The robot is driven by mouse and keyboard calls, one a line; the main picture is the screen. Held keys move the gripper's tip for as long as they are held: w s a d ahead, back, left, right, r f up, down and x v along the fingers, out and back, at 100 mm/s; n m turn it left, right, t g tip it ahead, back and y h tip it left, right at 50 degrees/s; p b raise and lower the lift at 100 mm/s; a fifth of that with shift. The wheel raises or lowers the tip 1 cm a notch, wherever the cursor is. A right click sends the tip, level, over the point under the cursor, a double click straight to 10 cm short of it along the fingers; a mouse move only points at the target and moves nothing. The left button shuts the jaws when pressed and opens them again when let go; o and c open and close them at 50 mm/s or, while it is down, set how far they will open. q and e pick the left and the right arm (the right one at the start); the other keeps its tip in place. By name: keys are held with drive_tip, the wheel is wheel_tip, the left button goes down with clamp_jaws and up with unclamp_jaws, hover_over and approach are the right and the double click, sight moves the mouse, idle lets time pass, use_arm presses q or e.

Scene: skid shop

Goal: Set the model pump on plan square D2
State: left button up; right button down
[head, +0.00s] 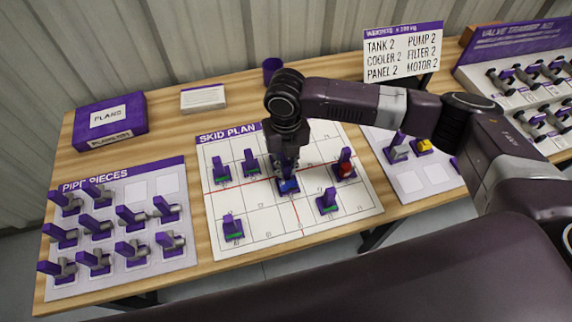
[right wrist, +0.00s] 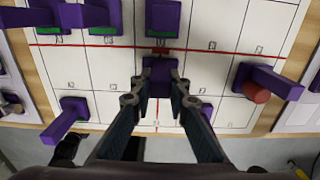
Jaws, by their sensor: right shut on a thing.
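My right gripper (head: 287,165) points down over the middle of the skid plan board (head: 262,238). It is shut on the purple upright of a small model with blue on it (head: 288,187), which I take to be the model pump. In the right wrist view the fingers (right wrist: 160,92) close on both sides of the purple block (right wrist: 159,70), near where the red lines cross. The model's base looks at or just above the board; I cannot tell if it touches. The square labels are too small to read surely, so D2 is unclear. My left gripper is out of view.
Other models stand on the plan: a red one (head: 345,165) at right, green-based ones at left (head: 221,172), front left (head: 232,229) and front right (head: 327,203). A pipe pieces board (head: 180,190) lies left. A tray (head: 435,176) with grey and yellow models lies right.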

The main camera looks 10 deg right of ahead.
drive_tip(key=shift+f, duration=0.25)
drive_tip(key=c, duration=1.8)
unclamp_jaws()
drive_tip(key=shift+o, duration=0.2)
drive_tip(key=shift+r+p, duration=0.55)
drive_tip(key=shift+p, duration=0.15)
wheel_tip(320, 180, up, 7)
drive_tip(key=p, duration=0.7)
drive_tip(key=shift+r, duration=0.1)
